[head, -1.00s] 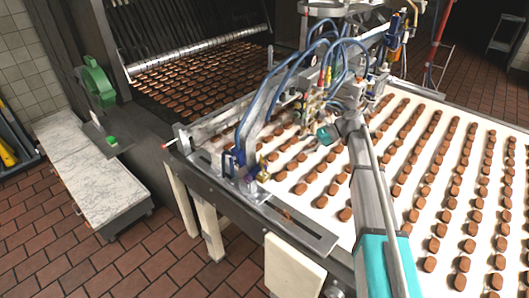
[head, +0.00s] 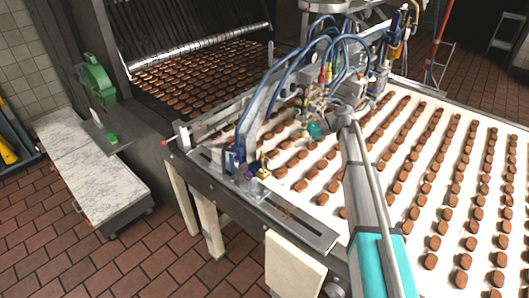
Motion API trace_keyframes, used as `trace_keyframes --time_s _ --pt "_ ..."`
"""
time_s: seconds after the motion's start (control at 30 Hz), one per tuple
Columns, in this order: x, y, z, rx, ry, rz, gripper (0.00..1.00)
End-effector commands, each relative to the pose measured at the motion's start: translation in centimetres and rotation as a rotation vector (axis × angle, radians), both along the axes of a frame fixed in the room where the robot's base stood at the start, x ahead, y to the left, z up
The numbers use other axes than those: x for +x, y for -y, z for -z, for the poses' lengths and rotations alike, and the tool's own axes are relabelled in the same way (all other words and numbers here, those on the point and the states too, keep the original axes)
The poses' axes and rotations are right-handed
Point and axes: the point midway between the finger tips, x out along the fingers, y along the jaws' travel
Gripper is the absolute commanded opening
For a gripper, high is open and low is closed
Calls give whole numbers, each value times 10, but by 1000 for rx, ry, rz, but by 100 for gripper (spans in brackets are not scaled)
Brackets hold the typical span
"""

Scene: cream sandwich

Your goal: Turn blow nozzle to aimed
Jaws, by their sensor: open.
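The depositing machine (head: 258,108) stands across the white belt, with blue hoses looping over its head. A small brass fitting (head: 263,171) with a purple part sits at its near left end; I cannot tell for certain whether this is the blow nozzle or which way the nozzle points. My arm reaches up from the lower right over the belt. Its wrist, with a teal cap, is close to the hoses and fittings at the machine's middle. My gripper (head: 311,108) is small and partly lost among these fittings. It is open, and I see nothing held in it.
Rows of brown biscuits lie on the white belt (head: 408,216) under and beside my arm. A metal frame edge (head: 290,222) runs along the belt's near side. A marble-topped cabinet (head: 97,182) stands at the left. The tiled floor in front is clear.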

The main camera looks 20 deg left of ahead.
Motion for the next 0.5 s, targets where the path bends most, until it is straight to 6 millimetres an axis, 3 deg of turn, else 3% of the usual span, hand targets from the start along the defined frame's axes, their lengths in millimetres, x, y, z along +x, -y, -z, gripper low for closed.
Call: trace_keyframes --time_s 0.5 --pt "-34 -63 33 0 -1 -2 86"
